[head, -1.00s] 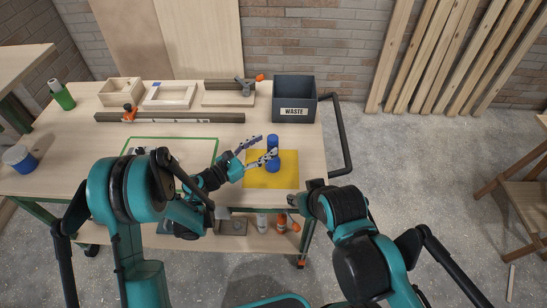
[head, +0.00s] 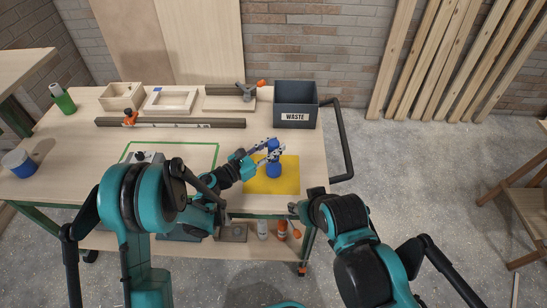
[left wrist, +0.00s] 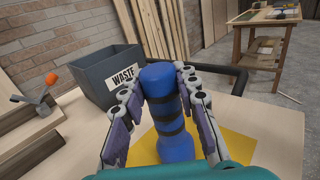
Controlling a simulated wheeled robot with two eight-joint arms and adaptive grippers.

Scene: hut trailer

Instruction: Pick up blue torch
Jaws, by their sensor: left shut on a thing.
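The blue torch (head: 273,168) stands upright on the yellow mat (head: 289,184) near the right end of the workbench. My left gripper (head: 268,149) is shut on the torch, with a finger on each side of its upper part. In the left wrist view the torch (left wrist: 166,115) shows dark bands and sits between the two fingers. Its wider base looks to be on the yellow mat (left wrist: 236,143). My right arm hangs in front of the bench's right corner; its gripper (head: 297,208) is small and partly hidden, and I cannot tell its state.
A dark waste bin (head: 295,104) stands behind the mat at the back right. A long dark bar (head: 185,123), wooden frames (head: 170,100) and a clamp (head: 250,91) lie along the back. A green bottle (head: 63,98) stands far left.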

